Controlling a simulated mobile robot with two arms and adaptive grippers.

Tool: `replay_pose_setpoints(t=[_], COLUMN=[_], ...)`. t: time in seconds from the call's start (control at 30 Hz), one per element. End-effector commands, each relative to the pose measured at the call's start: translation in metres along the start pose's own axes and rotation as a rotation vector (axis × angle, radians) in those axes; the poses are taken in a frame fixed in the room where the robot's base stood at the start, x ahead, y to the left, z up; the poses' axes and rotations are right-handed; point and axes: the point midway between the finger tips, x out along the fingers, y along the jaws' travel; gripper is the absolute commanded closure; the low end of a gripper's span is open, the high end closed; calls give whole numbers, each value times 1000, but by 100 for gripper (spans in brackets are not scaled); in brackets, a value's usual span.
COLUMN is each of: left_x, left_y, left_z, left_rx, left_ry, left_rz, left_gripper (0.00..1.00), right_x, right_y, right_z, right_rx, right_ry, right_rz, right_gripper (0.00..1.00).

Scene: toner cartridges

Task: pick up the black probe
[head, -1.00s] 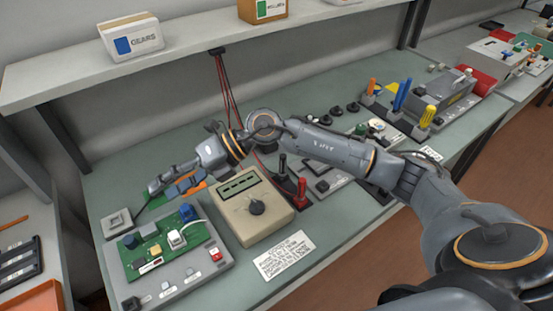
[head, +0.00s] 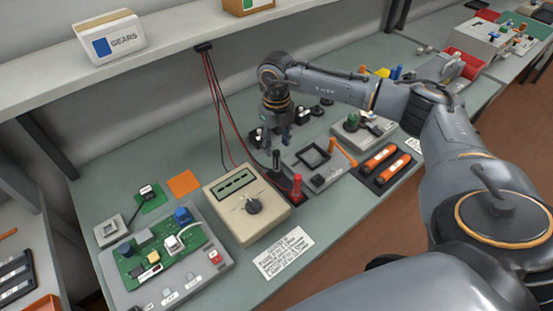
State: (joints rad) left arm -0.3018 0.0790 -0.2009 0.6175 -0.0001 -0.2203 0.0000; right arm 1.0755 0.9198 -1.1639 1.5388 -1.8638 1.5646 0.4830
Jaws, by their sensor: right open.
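The black probe (head: 276,159) stands upright in a dark holder on the bench, behind and left of the red probe (head: 297,184). My right gripper (head: 275,143) points down just above and behind the black probe in the picture. Its jaws are open and empty. I cannot tell the exact gap between the fingertips and the probe. My left gripper is not in view.
A beige meter (head: 220,203) stands left of the probes, with a green circuit board (head: 155,254) on a grey base farther left. A grey fixture (head: 312,158) and orange-handled tools (head: 380,158) are to the right. Red and black cables (head: 213,95) hang behind.

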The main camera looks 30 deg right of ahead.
Motion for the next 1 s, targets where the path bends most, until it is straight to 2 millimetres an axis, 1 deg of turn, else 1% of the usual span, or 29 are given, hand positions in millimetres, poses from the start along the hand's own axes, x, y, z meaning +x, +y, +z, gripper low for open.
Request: replay_pose_setpoints(t=[0.17,0.27,0.37,0.4,0.5,0.6,0.8,0.87,0.9,0.97,1.0], left_x=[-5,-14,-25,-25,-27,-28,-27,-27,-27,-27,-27], left_y=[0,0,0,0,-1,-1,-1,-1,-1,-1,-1], left_z=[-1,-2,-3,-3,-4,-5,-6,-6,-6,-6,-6], left_rx=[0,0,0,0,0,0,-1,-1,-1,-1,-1], left_ry=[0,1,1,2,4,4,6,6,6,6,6], left_rz=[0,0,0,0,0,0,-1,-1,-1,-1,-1], left_gripper=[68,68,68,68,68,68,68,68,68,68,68], right_x=[11,20,36,43,55,61,62,61,61,61,61], right_y=[1,2,6,5,5,6,5,5,5,5,5], right_z=[-1,-3,-6,-6,-5,-5,-5,-5,-5,-5,-5], right_rx=[-1,-1,-3,-1,-1,-3,-3,-3,-3,-2,-2], right_ry=[0,3,4,3,1,-1,-2,-2,-2,-2,-2], right_rz=[1,0,1,1,2,3,3,3,3,3,3], right_gripper=[53,53,53,53,53,53,53,65,73,85,94])
